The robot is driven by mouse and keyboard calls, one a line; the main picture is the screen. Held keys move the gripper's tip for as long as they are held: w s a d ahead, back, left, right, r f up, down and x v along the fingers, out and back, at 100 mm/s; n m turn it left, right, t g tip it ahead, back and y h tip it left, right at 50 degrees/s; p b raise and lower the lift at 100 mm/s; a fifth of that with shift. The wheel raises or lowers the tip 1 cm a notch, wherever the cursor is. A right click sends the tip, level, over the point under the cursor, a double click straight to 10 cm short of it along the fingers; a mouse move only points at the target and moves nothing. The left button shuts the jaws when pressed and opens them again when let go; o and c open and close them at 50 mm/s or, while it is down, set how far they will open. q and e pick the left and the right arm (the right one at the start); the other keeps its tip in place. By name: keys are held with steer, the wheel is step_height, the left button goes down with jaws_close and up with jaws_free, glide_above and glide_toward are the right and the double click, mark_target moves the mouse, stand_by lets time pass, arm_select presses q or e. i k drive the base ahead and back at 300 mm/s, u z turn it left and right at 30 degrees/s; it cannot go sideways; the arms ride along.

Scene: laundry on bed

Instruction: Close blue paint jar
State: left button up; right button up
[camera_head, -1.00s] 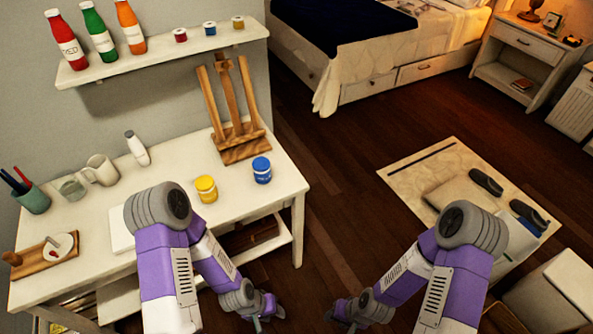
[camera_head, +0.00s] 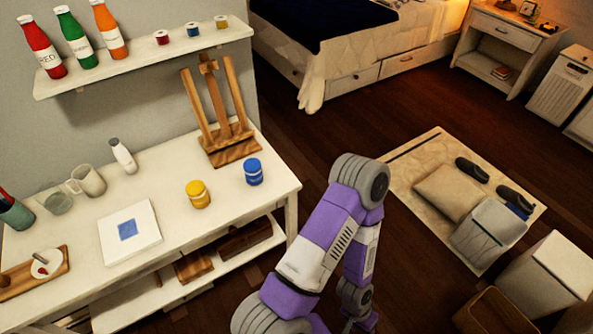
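The blue paint jar (camera_head: 253,171) stands upright on the white desk (camera_head: 175,265), near its right end. Its top looks blue; I cannot tell whether that is a lid or paint. A yellow jar (camera_head: 198,194) stands to its left, apart from it. A small blue-and-white round piece (camera_head: 193,30) sits on the wall shelf between a red one (camera_head: 161,37) and a yellow one (camera_head: 221,22). One of my purple and white arms stands right of the desk, its elbow raised. No gripper shows, so both are out of view.
A wooden easel (camera_head: 229,149) stands behind the jars. A white bottle (camera_head: 123,157), a mug (camera_head: 88,180) and a white book-like item (camera_head: 108,238) are on the desk. Three bottles stand on the shelf (camera_head: 140,58).

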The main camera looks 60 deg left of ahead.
mark_target(256, 179)
steer(key=z, duration=0.05)
steer(key=i, duration=1.5)
steer(key=u, duration=3.1)
